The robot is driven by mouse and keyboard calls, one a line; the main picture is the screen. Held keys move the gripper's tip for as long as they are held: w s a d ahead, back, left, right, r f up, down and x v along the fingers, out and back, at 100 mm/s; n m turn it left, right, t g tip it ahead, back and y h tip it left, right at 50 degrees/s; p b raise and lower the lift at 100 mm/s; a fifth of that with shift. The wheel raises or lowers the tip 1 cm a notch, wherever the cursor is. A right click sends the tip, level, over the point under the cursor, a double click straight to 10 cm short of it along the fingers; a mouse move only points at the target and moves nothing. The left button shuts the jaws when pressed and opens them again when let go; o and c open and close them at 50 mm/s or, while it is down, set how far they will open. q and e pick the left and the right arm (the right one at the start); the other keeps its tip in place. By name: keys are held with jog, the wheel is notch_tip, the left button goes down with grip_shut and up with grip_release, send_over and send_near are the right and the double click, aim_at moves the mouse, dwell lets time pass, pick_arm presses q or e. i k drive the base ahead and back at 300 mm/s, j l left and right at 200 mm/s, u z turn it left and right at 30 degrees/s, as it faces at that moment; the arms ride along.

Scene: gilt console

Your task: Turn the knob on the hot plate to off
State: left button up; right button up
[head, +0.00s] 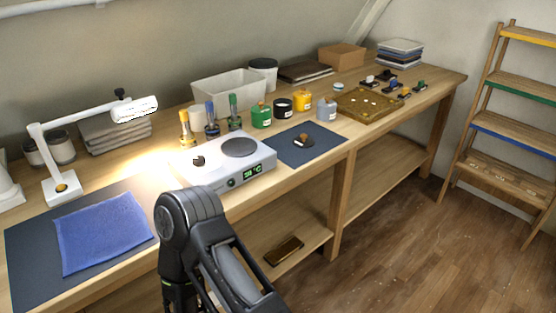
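The hot plate (212,174) is a white box on the wooden bench, near the middle of the head view. A round dark plate (240,147) is on its top at the right. A green lit display (252,170), which seems to read 38 °C, is on its front face. A small dark knob (232,183) sits left of the display; its pointer is too small to read. A small dark brown piece (198,160) is on the top at the left. One black arm of mine rises in front of the bench, below the hot plate. Neither gripper shows.
A white lamp (60,190) lights the bench left of the hot plate. A blue cloth (100,232) lies on a dark mat at the left. Bottles, including a green one (261,115), stand behind. A dark blue mat (325,145) lies to the right. A ladder shelf (505,125) stands far right.

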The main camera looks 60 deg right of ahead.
aim_at(199, 161)
jog(key=z, duration=1.7)
